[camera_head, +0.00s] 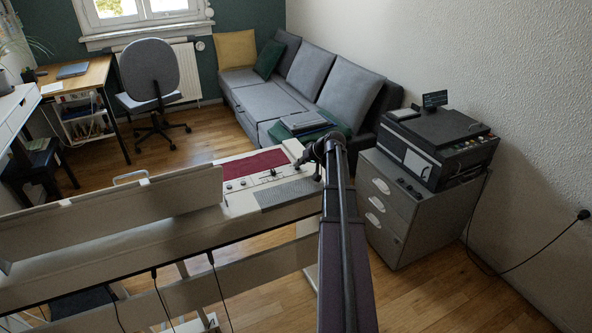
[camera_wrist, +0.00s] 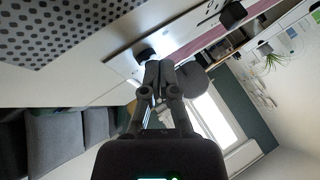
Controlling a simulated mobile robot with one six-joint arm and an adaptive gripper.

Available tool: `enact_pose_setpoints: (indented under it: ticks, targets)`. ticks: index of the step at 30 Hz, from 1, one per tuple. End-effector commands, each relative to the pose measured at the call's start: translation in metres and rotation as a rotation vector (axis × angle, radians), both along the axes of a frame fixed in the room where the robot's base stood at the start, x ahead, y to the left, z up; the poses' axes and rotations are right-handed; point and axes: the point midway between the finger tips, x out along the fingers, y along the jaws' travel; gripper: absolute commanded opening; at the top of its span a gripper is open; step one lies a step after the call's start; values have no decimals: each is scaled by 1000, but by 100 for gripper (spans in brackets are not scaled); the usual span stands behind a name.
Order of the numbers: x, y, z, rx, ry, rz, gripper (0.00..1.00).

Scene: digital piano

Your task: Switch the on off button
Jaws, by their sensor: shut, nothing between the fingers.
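The digital piano (camera_head: 150,215) has a pale body, and its control panel (camera_head: 240,184) carries small knobs beside a red strip. In the wrist view a black round knob or button (camera_wrist: 144,50) sits on a pale plate, right by my fingertips. I cannot tell whether they touch it, nor whether it is the on off button; no label is readable. My gripper (camera_wrist: 158,66) is shut and empty. In the head view my gripper (camera_head: 299,162) is over the panel's right end, partly hidden by my arm.
A dotted speaker grille (camera_head: 287,194) lies in front of the knobs. Another black knob (camera_wrist: 232,13) shows in the wrist view. A grey drawer cabinet (camera_head: 405,215) with a printer (camera_head: 440,145) stands to the right. A sofa (camera_head: 285,90) and chair (camera_head: 150,75) are behind.

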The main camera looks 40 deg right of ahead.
Motion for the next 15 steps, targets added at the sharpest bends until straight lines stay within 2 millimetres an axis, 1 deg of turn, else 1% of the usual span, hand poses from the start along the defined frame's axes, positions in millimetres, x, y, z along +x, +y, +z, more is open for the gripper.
enact_pose_setpoints:
  ticks: [7, 15]
  targets:
    - [0, 0, 4, 0, 1, 1, 0]
    - [0, 0, 16, 0, 1, 1, 0]
